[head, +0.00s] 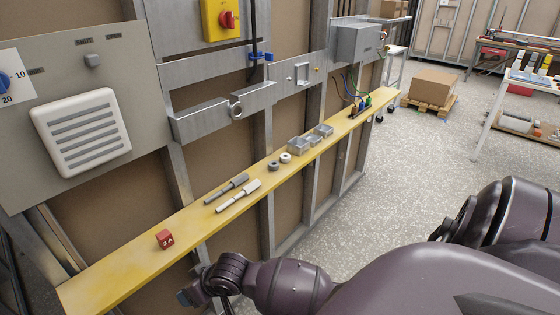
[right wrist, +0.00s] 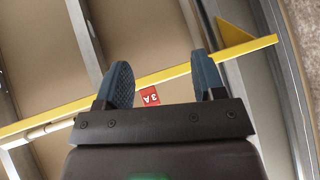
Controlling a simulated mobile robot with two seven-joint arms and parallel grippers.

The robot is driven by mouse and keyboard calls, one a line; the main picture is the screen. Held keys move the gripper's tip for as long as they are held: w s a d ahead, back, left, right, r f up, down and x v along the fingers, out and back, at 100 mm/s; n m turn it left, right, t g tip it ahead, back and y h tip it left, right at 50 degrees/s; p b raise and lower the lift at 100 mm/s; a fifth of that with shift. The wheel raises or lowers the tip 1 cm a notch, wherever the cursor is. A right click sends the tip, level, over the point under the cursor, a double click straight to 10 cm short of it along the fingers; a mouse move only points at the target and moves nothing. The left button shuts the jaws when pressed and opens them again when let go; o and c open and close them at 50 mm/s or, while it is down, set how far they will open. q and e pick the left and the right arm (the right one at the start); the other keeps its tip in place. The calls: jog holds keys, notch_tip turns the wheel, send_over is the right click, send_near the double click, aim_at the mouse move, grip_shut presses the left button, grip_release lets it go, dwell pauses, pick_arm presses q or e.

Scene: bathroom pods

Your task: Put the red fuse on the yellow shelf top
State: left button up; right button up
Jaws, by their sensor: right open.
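The red fuse (head: 165,239), a small block marked 3A, sits on the yellow shelf top (head: 110,283) near its near left end. In the right wrist view the fuse (right wrist: 150,97) shows between the finger pads, closer to the left one, beside the yellow shelf edge (right wrist: 165,74). My right gripper (head: 191,294) is beside the shelf's front edge, to the right of and lower in the picture than the fuse. In the right wrist view my right gripper (right wrist: 166,84) is open, with nothing held between its blue pads. My left gripper is not in view.
Two grey-handled tools (head: 232,192), rings (head: 280,161) and small metal boxes (head: 310,139) lie farther along the shelf. A grey panel with a white vent (head: 80,133) rises behind the fuse. Metal studs stand below the shelf.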

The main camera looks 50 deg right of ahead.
jog(key=s+d+f+t+h, duration=0.2)
jog(key=s+d, duration=0.2)
jog(key=s, duration=0.5)
jog(key=s+d+f+t+h, duration=0.1)
jog(key=s+d, duration=0.4)
jog(key=s, duration=0.5)
jog(key=shift+s+d+f+t+h, duration=0.15)
jog(key=shift+d+f+t+h, duration=0.2)
jog(key=shift+f, duration=0.45)
jog(key=shift+a, duration=0.1)
